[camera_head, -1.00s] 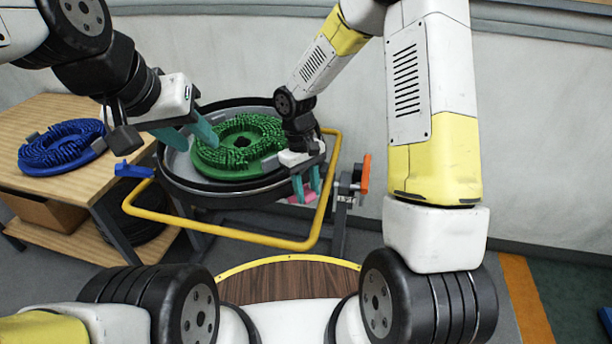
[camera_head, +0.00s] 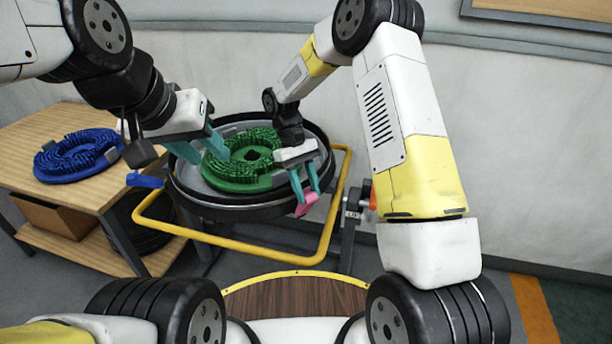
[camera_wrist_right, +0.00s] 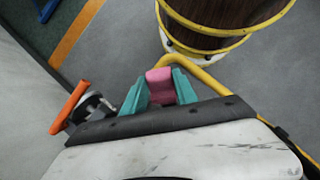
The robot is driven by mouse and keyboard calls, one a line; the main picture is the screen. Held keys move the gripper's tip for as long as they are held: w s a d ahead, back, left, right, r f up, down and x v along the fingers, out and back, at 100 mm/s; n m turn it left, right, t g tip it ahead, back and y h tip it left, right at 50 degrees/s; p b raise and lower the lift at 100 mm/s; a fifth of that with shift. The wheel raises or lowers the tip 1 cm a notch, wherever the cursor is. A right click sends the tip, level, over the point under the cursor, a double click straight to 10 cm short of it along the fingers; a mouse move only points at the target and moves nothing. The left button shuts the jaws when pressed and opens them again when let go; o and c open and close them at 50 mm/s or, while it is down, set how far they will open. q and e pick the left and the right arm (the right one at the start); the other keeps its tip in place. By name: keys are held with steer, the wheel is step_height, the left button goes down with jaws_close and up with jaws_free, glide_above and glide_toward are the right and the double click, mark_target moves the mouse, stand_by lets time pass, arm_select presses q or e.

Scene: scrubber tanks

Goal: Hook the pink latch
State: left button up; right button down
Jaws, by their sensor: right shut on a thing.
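The pink latch (camera_head: 307,204) is at the right front rim of the round tank (camera_head: 225,211). My right gripper (camera_head: 306,194) is shut on it, with its teal fingers on either side. The pink latch also shows in the right wrist view (camera_wrist_right: 160,84) between the fingers. Whether the latch touches a catch is hidden. A green brush disc (camera_head: 238,176) lies inside the tank. My left gripper (camera_head: 220,146) is over the left part of the tank, above the green brush, with its teal fingers apart. I see nothing between them.
A yellow tube frame (camera_head: 240,250) runs around the tank's front. A blue latch (camera_head: 145,180) sticks out at the tank's left. An orange part (camera_wrist_right: 69,107) is beside the tank at the right. A wooden table (camera_head: 30,172) at the left bears a blue brush disc (camera_head: 75,158).

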steer(key=shift+w+a, duration=0.1)
steer(key=shift+w, duration=0.05)
steer(key=c, duration=1)
jaws_free()
steer(key=shift+o, duration=0.2)
steer(key=v, duration=0.7)
steer(key=shift+r, duration=0.35)
steer(key=shift+w+a, duration=0.1)
